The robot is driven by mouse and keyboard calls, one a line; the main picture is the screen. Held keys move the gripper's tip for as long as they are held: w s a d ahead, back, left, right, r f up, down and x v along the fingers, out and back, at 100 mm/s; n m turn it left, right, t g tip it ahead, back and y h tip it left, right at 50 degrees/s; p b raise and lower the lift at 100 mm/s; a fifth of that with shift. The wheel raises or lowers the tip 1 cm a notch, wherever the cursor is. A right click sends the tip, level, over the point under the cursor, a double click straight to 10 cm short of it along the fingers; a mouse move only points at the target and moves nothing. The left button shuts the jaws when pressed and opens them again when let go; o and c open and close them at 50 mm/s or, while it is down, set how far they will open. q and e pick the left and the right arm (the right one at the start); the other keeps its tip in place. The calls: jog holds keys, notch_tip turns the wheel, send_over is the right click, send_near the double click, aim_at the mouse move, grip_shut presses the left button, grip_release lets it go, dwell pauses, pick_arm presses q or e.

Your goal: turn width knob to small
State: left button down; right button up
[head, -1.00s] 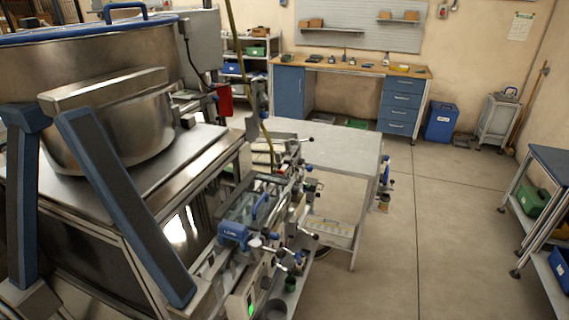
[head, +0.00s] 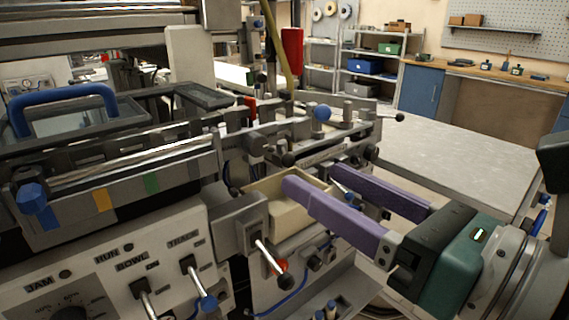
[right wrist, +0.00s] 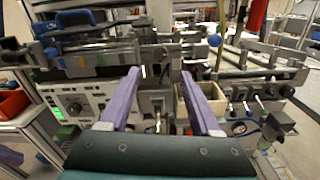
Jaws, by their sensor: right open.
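No knob with a readable width label shows, so I cannot tell which one is the width knob. A dark round dial (head: 75,312) with scale marks sits on the pale control panel (head: 110,262), cut off by the lower edge in the head view. The panel also shows in the right wrist view (right wrist: 95,93). A blue ball knob (head: 322,113) stands on the rail mechanism. My right gripper (head: 314,179) has purple fingers, spread apart and empty, pointing at the machine above the cream bin (head: 272,192). It also shows in the right wrist view (right wrist: 160,72).
A blue handle (head: 62,97) rises at the left. A grey table (head: 460,160) stands behind my right gripper. A red box (right wrist: 12,103) is at left in the wrist view.

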aim_at(260, 147)
jog(key=shift+m, duration=0.3)
jog(key=x, duration=1)
jog(key=shift+w+f, duration=0.1)
jog(key=shift+f, duration=0.05)
grip_shut()
